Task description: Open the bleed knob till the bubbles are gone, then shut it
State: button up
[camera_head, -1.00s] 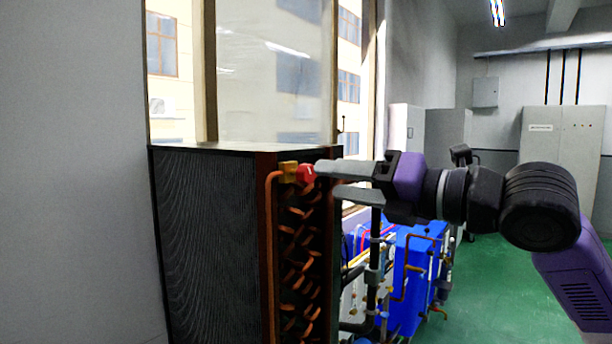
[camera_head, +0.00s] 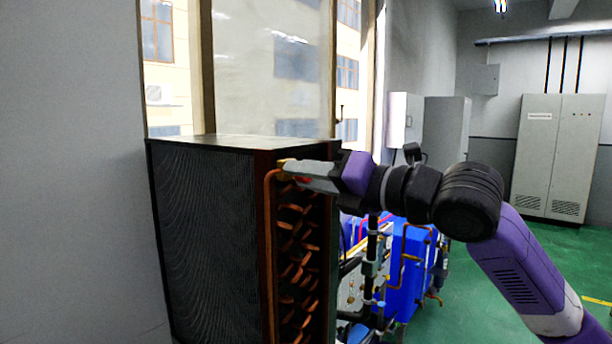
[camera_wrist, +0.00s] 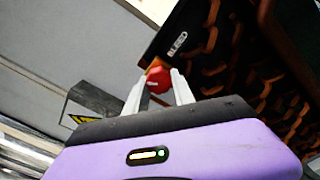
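The red bleed knob (camera_wrist: 158,80) sits between my two finger ends in the wrist view, on a brass fitting at the top corner of the coil unit. In the head view only a sliver of its red (camera_head: 303,180) shows below my near finger. My gripper (camera_head: 290,168) reaches in from the right, its tips at the knob and brass fitting (camera_head: 282,165). The wrist view shows the fingers apart, one on each side of the knob; whether they press on it I cannot tell. A small pale oblong window (camera_wrist: 177,43) with dark marks is beside the knob; bubbles are too small to make out.
The finned coil unit (camera_head: 205,230) stands at left, with bent copper tubes (camera_head: 295,245) down its open side. A blue tank (camera_head: 408,270) with pipework stands behind, below my arm. Grey cabinets (camera_head: 560,150) are at the back right. Green floor is clear at right.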

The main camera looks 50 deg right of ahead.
grip_shut()
